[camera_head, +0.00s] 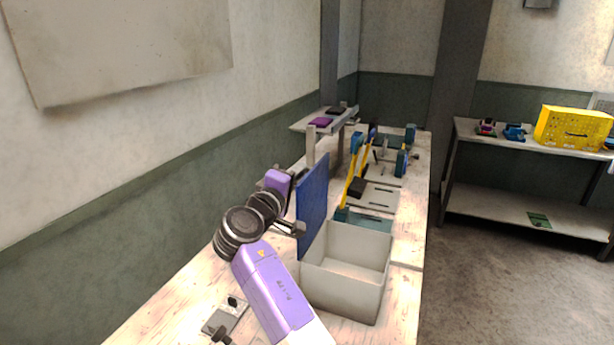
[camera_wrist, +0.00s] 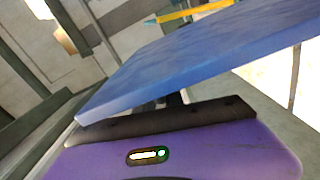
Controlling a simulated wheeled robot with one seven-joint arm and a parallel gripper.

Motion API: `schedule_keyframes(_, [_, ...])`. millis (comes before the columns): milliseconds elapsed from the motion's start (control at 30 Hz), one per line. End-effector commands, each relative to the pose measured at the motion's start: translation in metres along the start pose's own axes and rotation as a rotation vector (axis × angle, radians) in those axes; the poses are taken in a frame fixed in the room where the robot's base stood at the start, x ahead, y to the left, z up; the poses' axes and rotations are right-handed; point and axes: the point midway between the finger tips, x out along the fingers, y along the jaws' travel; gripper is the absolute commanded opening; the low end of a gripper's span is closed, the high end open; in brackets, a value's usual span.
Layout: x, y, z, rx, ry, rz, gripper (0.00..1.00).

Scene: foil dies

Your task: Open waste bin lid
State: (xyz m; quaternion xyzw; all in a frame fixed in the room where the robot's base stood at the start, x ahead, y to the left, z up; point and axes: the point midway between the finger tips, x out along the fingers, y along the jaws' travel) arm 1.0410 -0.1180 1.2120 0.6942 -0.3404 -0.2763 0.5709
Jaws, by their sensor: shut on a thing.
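The waste bin (camera_head: 340,292) is an open-topped beige box on the workbench. Its blue lid (camera_head: 313,203) stands raised, close to upright, along the bin's left side, so the inside of the bin shows. My gripper (camera_head: 297,228) is at the left face of the lid and shut on it. In the wrist view the lid (camera_wrist: 200,58) spans the upper middle as a tilted blue slab right in front of my gripper (camera_wrist: 172,100). The fingertips are mostly hidden, so the exact part held cannot be made out.
The workbench (camera_head: 407,275) runs away along the left wall, with yellow and teal fixtures (camera_head: 355,175) behind the bin. A small grey plate (camera_head: 222,318) lies at front left. A shelf (camera_head: 520,205) with a yellow box (camera_head: 572,129) stands at right. The floor between is clear.

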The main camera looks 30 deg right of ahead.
Motion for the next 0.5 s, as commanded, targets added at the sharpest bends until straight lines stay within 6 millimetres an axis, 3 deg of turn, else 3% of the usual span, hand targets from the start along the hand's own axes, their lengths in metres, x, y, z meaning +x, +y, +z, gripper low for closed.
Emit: schedule_keyframes(500, [-0.0014, -0.0087, -0.0052, -0.040, 0.000, -0.007, 0.00])
